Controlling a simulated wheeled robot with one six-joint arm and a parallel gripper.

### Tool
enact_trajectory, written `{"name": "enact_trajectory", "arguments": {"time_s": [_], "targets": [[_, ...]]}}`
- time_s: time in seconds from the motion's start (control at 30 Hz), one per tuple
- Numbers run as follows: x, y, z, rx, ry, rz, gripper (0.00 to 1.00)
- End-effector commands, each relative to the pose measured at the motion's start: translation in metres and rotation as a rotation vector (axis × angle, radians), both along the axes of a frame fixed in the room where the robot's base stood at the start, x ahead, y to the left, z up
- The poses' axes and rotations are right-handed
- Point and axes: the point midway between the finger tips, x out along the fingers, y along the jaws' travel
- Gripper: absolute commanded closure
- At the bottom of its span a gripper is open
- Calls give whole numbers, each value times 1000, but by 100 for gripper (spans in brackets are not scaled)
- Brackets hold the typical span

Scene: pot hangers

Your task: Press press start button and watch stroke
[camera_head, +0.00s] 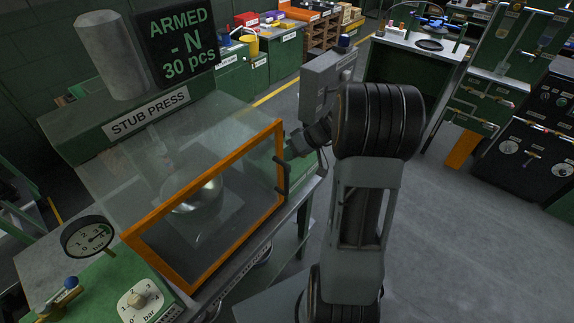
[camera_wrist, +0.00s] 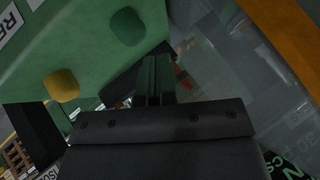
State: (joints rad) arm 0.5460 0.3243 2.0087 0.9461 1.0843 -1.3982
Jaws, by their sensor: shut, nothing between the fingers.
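The stub press (camera_head: 150,112) stands at left, its display (camera_head: 180,42) reading "ARMED - N 30 pcs". Its clear guard has an orange frame (camera_head: 235,170), and a shiny rounded metal pot (camera_head: 195,194) sits behind it. In the wrist view a green panel (camera_wrist: 85,45) carries a green button (camera_wrist: 127,26) and a yellow button (camera_wrist: 61,85). A label beside them is cut off, so I cannot tell which is the start button. My gripper (camera_wrist: 155,62) is shut and empty, beside the panel, apart from both buttons. In the head view my arm partly hides this area.
A dial gauge (camera_head: 88,236) and a bar-marked knob (camera_head: 140,300) sit at the press's front left. A grey box (camera_head: 326,76) stands behind my wrist. Benches (camera_head: 420,42) and a dark control cabinet (camera_head: 530,135) stand at right. The grey floor (camera_head: 450,240) at right is clear.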

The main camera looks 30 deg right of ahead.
Motion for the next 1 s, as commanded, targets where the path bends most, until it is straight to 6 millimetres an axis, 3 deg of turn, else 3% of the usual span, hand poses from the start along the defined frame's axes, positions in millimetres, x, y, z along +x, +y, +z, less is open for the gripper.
{"name": "enact_trajectory", "arguments": {"time_s": [1.0], "targets": [[0, 0, -9, 0, 0, 0, 100]]}}
